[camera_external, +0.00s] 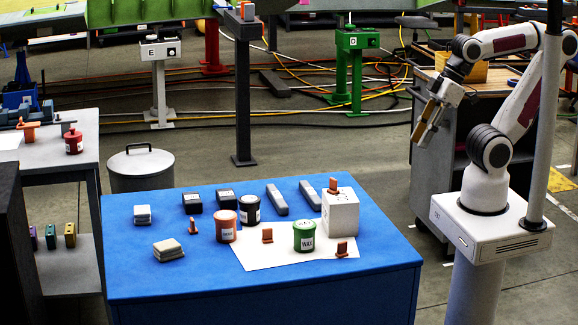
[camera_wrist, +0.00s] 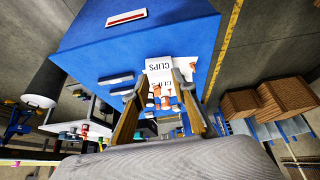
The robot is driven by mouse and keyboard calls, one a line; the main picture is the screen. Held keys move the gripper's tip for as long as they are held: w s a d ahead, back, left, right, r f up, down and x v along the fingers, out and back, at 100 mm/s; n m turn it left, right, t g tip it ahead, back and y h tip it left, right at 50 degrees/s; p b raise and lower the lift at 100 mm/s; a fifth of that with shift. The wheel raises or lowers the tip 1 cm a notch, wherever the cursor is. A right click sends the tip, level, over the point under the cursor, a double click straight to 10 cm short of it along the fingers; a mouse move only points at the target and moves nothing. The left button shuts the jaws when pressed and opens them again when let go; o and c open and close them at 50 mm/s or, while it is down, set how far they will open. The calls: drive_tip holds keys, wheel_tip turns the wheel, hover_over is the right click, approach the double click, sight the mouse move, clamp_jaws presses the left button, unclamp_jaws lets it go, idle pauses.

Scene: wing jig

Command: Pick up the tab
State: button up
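Several small orange tabs are on the blue workbench; I cannot tell which one the task means. One tab (camera_external: 193,226) stands at the left, another (camera_external: 267,235) is on a white sheet, one (camera_external: 342,249) is near the front right, and one (camera_external: 333,186) is on top of a white box (camera_external: 341,214). My gripper (camera_external: 427,132) is raised to the right of the bench, apart from all tabs. In the wrist view its fingers (camera_wrist: 159,88) are spread with nothing held. Small orange shapes show between them, too small to tell apart.
The blue bench (camera_external: 150,270) also holds an orange-red can (camera_external: 226,228), a dark can (camera_external: 250,211), a green WAX can (camera_external: 304,237), dark blocks and grey bars (camera_external: 277,199). The wrist view shows a white CLIPS box (camera_wrist: 158,66). The bench's front left is clear.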

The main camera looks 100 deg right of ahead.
drive_tip(key=shift+a, duration=0.1)
idle(0.3)
drive_tip(key=w+a+f+n, duration=0.1)
drive_tip(key=w+a+f, duration=0.2)
drive_tip(key=w, duration=0.4)
drive_tip(key=w+a+f+n, duration=0.1)
drive_tip(key=w+a+f, duration=0.3)
drive_tip(key=w, duration=0.4)
drive_tip(key=w+a+f+g+y, duration=0.1)
drive_tip(key=w+a+f, duration=0.3)
drive_tip(key=w, duration=0.3)
drive_tip(key=shift+w+a+f+n, duration=0.25)
drive_tip(key=shift+f+n, duration=0.15)
drive_tip(key=shift+f, duration=0.5)
drive_tip(key=shift+f, duration=0.1)
drive_tip(key=shift+x, duration=1.2)
